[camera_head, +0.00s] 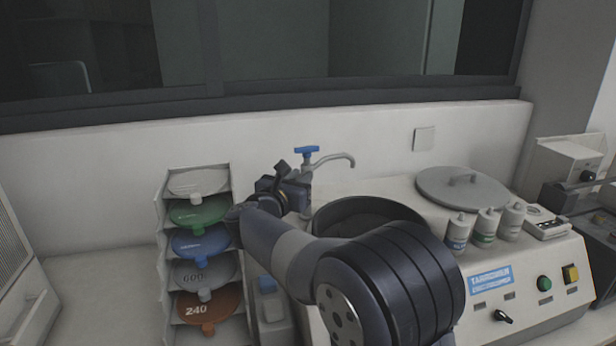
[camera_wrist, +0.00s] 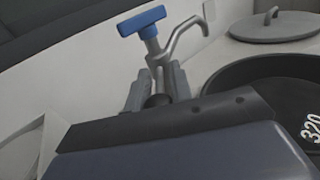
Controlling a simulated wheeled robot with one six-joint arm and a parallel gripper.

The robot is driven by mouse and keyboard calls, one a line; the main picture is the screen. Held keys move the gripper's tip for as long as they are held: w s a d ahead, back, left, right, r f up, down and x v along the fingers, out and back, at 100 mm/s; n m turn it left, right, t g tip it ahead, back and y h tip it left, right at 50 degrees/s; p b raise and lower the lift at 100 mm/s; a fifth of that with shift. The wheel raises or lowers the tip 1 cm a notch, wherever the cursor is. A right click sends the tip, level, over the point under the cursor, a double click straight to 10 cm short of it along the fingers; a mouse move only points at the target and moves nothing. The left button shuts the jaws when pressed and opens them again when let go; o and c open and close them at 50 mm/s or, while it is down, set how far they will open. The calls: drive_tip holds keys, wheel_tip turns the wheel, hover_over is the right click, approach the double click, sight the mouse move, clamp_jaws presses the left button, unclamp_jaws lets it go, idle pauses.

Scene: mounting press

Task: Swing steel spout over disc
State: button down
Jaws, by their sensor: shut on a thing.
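The steel spout (camera_head: 335,159) is a curved tube on an upright stem with a blue T-shaped handle (camera_head: 306,149). It also shows in the wrist view (camera_wrist: 180,35), arching to the right with its tip bent down. My gripper (camera_wrist: 158,85) is shut on the lower part of the spout's stem, below the blue handle. In the head view my gripper (camera_head: 293,182) is at the left of the spout. The black disc (camera_wrist: 300,110) marked 320 lies in a dark round bowl (camera_wrist: 225,80). In the head view the spout tip appears behind the bowl's far rim; my arm hides much of the bowl.
A rack of coloured discs (camera_head: 160,250) stands to the left. On the machine's right lie a grey round lid (camera_head: 445,188) and several small bottles (camera_head: 486,227). The machine's front panel (camera_head: 525,285) has knobs and buttons. A white wall (camera_head: 90,180) rises close behind the spout.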

drive_tip(key=m+g+h, duration=0.1)
drive_tip(key=a+m+h, duration=0.1)
drive_tip(key=h, duration=0.1)
drive_tip(key=m+g+h, duration=0.1)
drive_tip(key=shift+w+a+g+h, duration=0.15)
drive_tip(key=shift+w+g+h, duration=0.15)
drive_tip(key=shift+w, duration=0.05)
drive_tip(key=shift+w+a+r+m+g+h+p, duration=0.1)
drive_tip(key=shift+w+a+m+g+h+p, duration=0.1)
drive_tip(key=shift+m+g+h+p, duration=0.45)
drive_tip(key=shift+w+a+m+g+h+p, duration=0.15)
drive_tip(key=shift+m+g+h+p, duration=0.1)
drive_tip(key=shift+m+g+h, duration=0.9)
drive_tip(key=c, duration=1.3)
unclamp_jaws()
drive_tip(key=b+v, duration=0.1)
drive_tip(key=v, duration=0.9)
drive_tip(key=shift+s+a+b, duration=0.2)
drive_tip(key=shift+a+b, duration=0.1)
drive_tip(key=shift+b, duration=0.05)
